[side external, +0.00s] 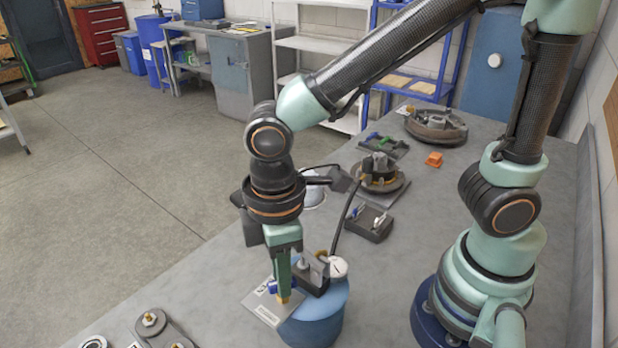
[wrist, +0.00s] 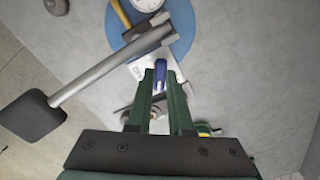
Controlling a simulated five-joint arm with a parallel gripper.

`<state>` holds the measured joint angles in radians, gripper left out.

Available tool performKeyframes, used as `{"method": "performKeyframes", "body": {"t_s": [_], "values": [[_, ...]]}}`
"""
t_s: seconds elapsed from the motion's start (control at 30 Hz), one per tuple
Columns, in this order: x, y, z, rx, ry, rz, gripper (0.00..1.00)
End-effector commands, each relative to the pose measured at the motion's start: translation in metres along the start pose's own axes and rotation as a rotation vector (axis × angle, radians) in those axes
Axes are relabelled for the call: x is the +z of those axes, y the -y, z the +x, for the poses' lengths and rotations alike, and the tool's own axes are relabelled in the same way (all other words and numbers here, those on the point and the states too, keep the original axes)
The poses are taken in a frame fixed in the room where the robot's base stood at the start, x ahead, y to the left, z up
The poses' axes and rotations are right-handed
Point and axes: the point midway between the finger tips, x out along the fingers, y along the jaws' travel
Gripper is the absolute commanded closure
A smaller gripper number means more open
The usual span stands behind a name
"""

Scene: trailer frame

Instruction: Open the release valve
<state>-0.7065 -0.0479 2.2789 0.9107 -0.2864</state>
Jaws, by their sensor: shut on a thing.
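A blue tank (side external: 315,318) stands on the table in the side external view, with a dark valve block (side external: 312,275) and a white round gauge (side external: 339,267) on top. The tank (wrist: 183,30) and gauge (wrist: 147,3) also show at the top of the wrist view. My gripper (side external: 284,290) points down at the left of the valve block. In the wrist view, its green fingers (wrist: 161,76) are shut on a small blue handle (wrist: 160,68), which also shows in the side external view (side external: 272,286). The fingers partly hide the handle, so its exact angle is unclear.
A grey rod (wrist: 105,77) with a dark pad crosses the wrist view's left side. Behind stand a small dark tray (side external: 368,224) and round brake parts (side external: 380,178). Linked metal parts (side external: 165,328) lie front left.

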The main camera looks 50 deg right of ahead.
Motion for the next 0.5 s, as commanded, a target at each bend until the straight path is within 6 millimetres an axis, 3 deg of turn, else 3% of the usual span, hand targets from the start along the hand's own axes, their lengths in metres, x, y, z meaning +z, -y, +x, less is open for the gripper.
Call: {"method": "performKeyframes", "body": {"t_s": [0.5], "values": [[-0.0003,0.0000,-0.0013,0.000,0.000,0.489,1.00]]}}
